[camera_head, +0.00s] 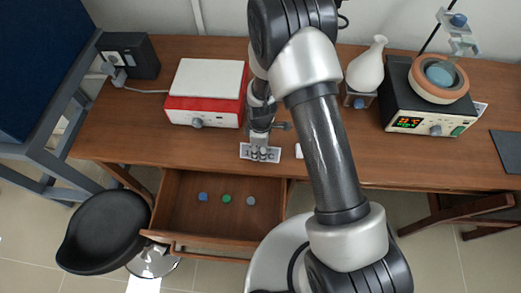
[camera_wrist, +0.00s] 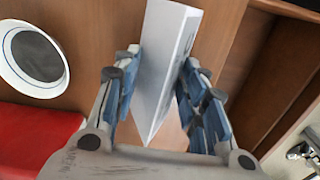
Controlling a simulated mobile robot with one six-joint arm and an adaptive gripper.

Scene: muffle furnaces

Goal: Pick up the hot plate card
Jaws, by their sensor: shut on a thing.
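The card (camera_wrist: 172,45) is a white, folded-looking piece between the blue-padded fingers of my gripper (camera_wrist: 160,105) in the wrist view. My gripper is shut on it. In the head view the card (camera_head: 273,156) shows white on both sides of my gripper (camera_head: 262,156), at the table's front edge. I cannot read its print or tell whether it is clear of the table. The hot plate (camera_head: 205,90), red with a white top, stands behind and to the left. Its red front (camera_wrist: 35,145) and round knob (camera_wrist: 35,55) appear in the wrist view.
An open drawer (camera_head: 180,217) with several coloured round pieces lies just below the table edge. A small white item (camera_head: 298,152) is right of my gripper. A white flask (camera_head: 367,65) and a heater with a bowl (camera_head: 405,105) stand right. A black stool (camera_head: 103,230) is front left.

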